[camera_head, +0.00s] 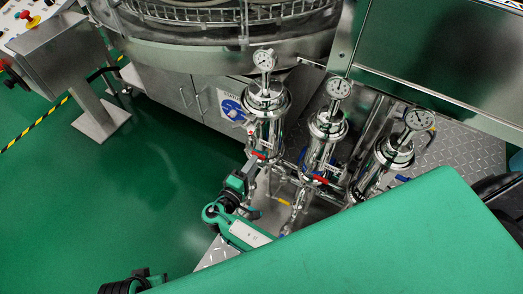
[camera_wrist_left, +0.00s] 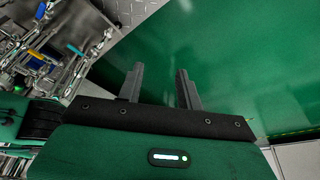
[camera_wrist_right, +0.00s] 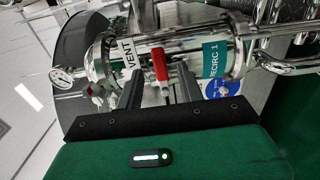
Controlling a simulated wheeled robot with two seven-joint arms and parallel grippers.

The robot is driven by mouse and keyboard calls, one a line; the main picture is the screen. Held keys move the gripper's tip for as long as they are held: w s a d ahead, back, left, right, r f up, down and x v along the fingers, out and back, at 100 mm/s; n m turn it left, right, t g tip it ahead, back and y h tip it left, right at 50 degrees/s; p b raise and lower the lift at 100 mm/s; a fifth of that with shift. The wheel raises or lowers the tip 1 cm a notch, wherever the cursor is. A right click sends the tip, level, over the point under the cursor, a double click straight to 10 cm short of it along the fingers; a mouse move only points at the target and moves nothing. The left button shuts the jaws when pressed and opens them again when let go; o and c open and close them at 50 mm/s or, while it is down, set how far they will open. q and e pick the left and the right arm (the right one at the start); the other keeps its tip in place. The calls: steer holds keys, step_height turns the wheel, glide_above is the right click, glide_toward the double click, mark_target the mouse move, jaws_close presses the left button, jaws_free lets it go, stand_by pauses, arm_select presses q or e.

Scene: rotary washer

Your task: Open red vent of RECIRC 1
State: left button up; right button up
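In the right wrist view the red vent handle (camera_wrist_right: 158,66) sits on a steel housing, between a white VENT label (camera_wrist_right: 127,58) and a teal RECIRC 1 label (camera_wrist_right: 214,60). It appears upright in that picture. My right gripper (camera_wrist_right: 158,88) is open, with its fingers on either side of the handle's line; I cannot tell whether they touch it. In the head view my right gripper (camera_head: 248,170) is low beside the leftmost steel housing (camera_head: 264,120). My left gripper (camera_wrist_left: 160,78) is open and empty over green floor.
Two more gauge-topped housings, the middle one (camera_head: 325,132) and the right one (camera_head: 390,155), stand close by. Pipes and small valves crowd below them. A control console (camera_head: 65,70) stands at left. Open green floor (camera_head: 120,200) lies left.

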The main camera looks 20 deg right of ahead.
mark_target(256, 154)
steer(key=x, duration=0.6)
steer(key=shift+w+d, duration=0.2)
steer(key=shift+d, duration=0.15)
jaws_close()
